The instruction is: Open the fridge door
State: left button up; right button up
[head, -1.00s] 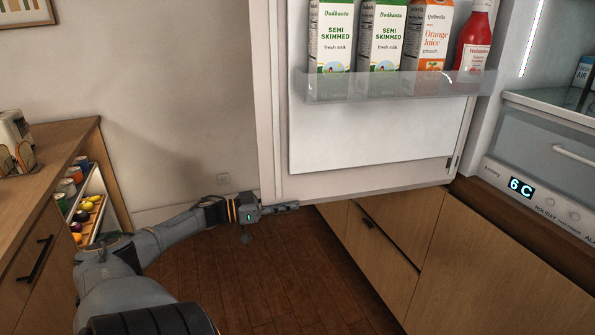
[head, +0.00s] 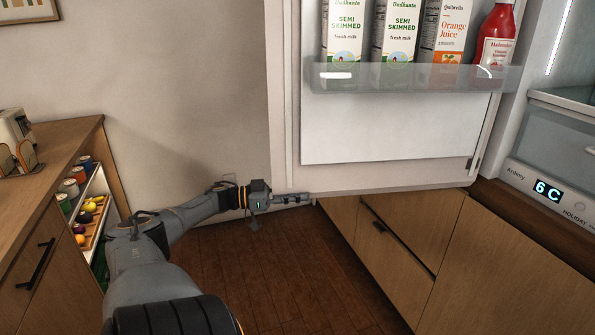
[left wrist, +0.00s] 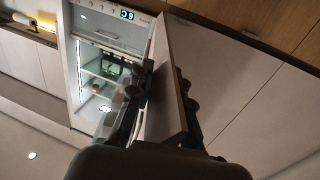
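The fridge door (head: 400,130) stands wide open in the head view, its shelved inner side facing me. The lit fridge (head: 560,130) is to its right, with a "6 C" display. My left gripper (head: 303,198) is at the door's lower left corner, low by its bottom edge. In the left wrist view the gripper (left wrist: 163,82) has its fingers apart, one on each side of the door panel (left wrist: 165,110); firm contact cannot be told. The open fridge (left wrist: 100,65) shows beyond. My right gripper is not in view.
The door rack (head: 415,80) holds milk and juice cartons and a red bottle. Wooden drawers (head: 400,240) are below the fridge. A wooden counter (head: 60,150) with an open side shelf stands at the left. The floor (head: 270,280) between is clear.

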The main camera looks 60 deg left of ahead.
pick_arm(q)
jog(key=shift+o, duration=1.3)
jog(key=shift+w+f, duration=0.1)
jog(key=shift+w, duration=0.05)
jog(key=v, duration=1.2)
jog(key=shift+f, duration=0.1)
